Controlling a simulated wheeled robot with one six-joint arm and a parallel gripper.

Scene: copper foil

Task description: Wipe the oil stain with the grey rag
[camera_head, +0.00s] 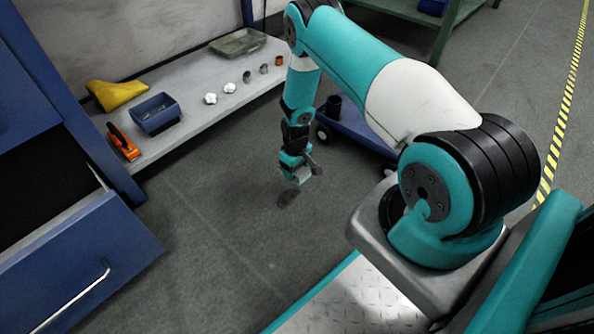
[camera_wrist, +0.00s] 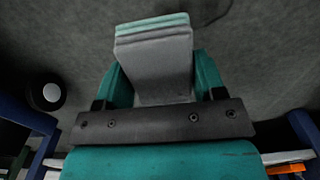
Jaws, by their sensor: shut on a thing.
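My gripper (camera_head: 297,171) hangs low over the floor near the centre of the head view. In the wrist view, its two teal fingers (camera_wrist: 158,75) are shut on the grey rag (camera_wrist: 152,58), a folded grey block with teal at its far end. The rag shows small and grey in the head view (camera_head: 301,176). The oil stain (camera_head: 287,198) is a dark patch on the grey floor just below and beside the gripper. A faint dark curved mark shows at the top of the wrist view; I cannot tell if it is the stain's edge.
A low grey shelf (camera_head: 190,105) holds a yellow object (camera_head: 117,95), a blue bin (camera_head: 157,113), an orange tool (camera_head: 123,141) and small parts. An open blue drawer (camera_head: 90,262) juts out at left. A blue cart (camera_head: 355,130) stands behind the arm. Floor around the stain is clear.

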